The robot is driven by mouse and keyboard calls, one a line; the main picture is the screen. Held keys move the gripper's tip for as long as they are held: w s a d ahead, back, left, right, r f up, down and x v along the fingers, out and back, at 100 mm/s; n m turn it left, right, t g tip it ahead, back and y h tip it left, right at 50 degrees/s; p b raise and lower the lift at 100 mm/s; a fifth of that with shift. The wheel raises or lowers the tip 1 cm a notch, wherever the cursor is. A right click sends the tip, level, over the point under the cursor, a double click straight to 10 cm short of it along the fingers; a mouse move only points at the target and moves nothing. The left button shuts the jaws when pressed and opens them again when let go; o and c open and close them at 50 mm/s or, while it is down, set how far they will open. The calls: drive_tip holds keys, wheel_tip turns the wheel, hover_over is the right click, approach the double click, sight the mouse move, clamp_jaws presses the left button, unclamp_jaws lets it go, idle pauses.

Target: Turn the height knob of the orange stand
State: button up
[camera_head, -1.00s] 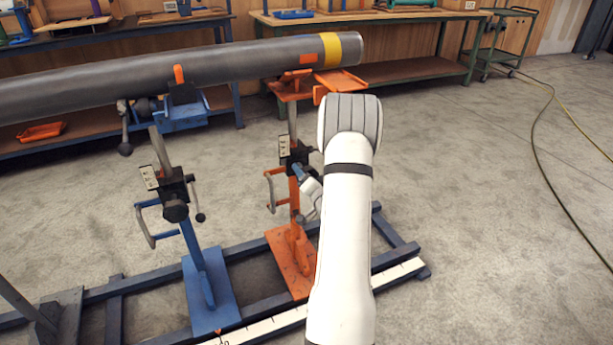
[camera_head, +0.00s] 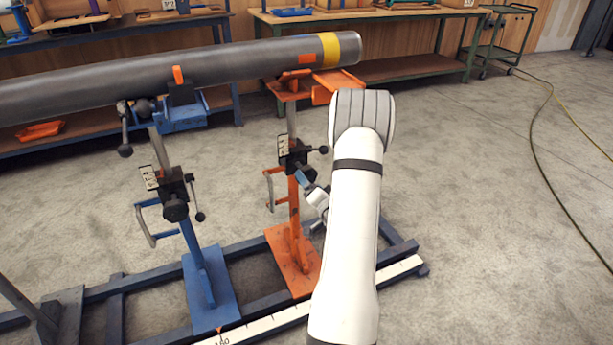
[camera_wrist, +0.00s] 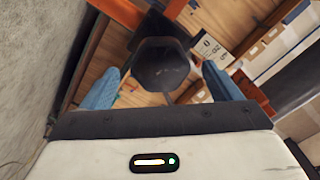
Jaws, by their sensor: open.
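The orange stand (camera_head: 294,215) holds up the right end of the pipe in the head view. Its black clamp block (camera_head: 291,158) sits partway up the post. In the wrist view a black faceted knob (camera_wrist: 162,64) faces me, between the two blue fingertips. My gripper (camera_head: 304,179) is at the right side of the block in the head view. In the wrist view my gripper (camera_wrist: 163,76) is open, with a finger on each side of the knob and visible gaps. My arm hides part of the stand's right side.
A grey pipe (camera_head: 230,65) with a yellow band lies across the stands. A blue stand (camera_head: 205,270) with its own knob (camera_head: 175,209) stands to the left. A crank handle (camera_head: 270,188) sticks out left of the orange post. Open floor lies to the right.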

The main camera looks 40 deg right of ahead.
drive_tip(key=v, duration=0.2)
drive_tip(key=shift+s+a, duration=0.1)
drive_tip(key=shift+s, duration=0.15)
drive_tip(key=shift+w, duration=0.1)
